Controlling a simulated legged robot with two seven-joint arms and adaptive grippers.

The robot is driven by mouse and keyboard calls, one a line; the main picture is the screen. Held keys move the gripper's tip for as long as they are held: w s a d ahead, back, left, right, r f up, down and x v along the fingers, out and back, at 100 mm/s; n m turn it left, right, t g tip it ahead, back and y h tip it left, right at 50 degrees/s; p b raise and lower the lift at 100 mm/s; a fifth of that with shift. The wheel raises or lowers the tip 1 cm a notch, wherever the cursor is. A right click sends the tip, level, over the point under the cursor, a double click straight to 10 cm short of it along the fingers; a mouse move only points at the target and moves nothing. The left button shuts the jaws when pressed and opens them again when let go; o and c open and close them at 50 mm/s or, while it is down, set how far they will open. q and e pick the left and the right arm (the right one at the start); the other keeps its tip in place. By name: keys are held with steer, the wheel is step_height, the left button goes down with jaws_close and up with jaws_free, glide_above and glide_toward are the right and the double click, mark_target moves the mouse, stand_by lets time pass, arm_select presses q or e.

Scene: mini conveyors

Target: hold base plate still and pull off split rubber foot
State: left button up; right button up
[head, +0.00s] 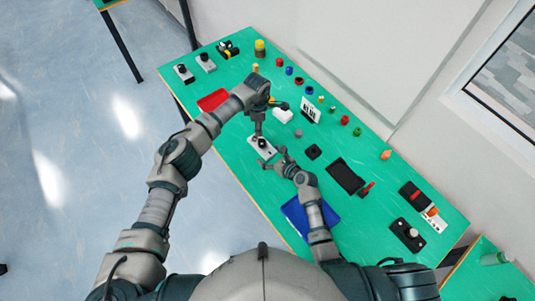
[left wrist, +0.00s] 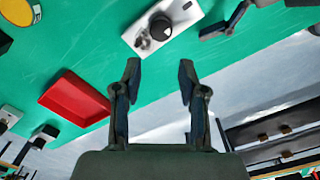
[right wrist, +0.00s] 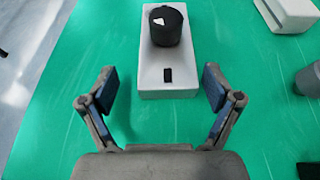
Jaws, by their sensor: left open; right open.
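The white rectangular base plate (head: 267,151) lies on the green table between my two grippers. In the right wrist view the plate (right wrist: 150,78) carries a black round rubber foot (right wrist: 167,28) on its far half, with a pale mark on top, and a small black slot nearer me. My right gripper (right wrist: 160,85) is open, its fingers apart at the near end of the plate, not touching it. In the left wrist view the black foot (left wrist: 161,26) stands on the plate beyond my open left gripper (left wrist: 159,75), which is empty. A small grey shape beside the foot is unclear.
A red tray (head: 212,100) lies to the left and a blue tray (head: 296,212) lies near my right arm. A white block (head: 282,115), a grey cylinder (head: 299,133) and a black tray (head: 346,176) are close by. Several small coloured parts stand along the far edge.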

steer(key=shift+w+d+f, duration=0.1)
steer(key=shift+w+d, duration=0.05)
steer(key=shift+d, duration=0.35)
steer(key=shift+w+d+f, duration=0.1)
steer(key=shift+d, duration=0.4)
steer(key=a, duration=0.2)
steer(key=shift+a, duration=0.35)
steer(key=c, duration=1.5)
steer(key=shift+d+f, duration=0.1)
steer(key=shift+d, duration=1.1)
steer(key=shift+s+a, duration=0.1)
steer(key=shift+a, duration=0.7)
arm_select(q)
steer(key=shift+d, duration=0.35)
arm_select(e)
steer(key=shift+f, duration=0.1)
arm_select(q)
steer(key=shift+d, duration=0.25)
arm_select(e)
steer(key=shift+d, duration=0.3)
arm_select(q)
steer(key=shift+a, duration=0.1)
arm_select(e)
steer(key=o, duration=1.5)
steer(key=shift+f, duration=0.1)
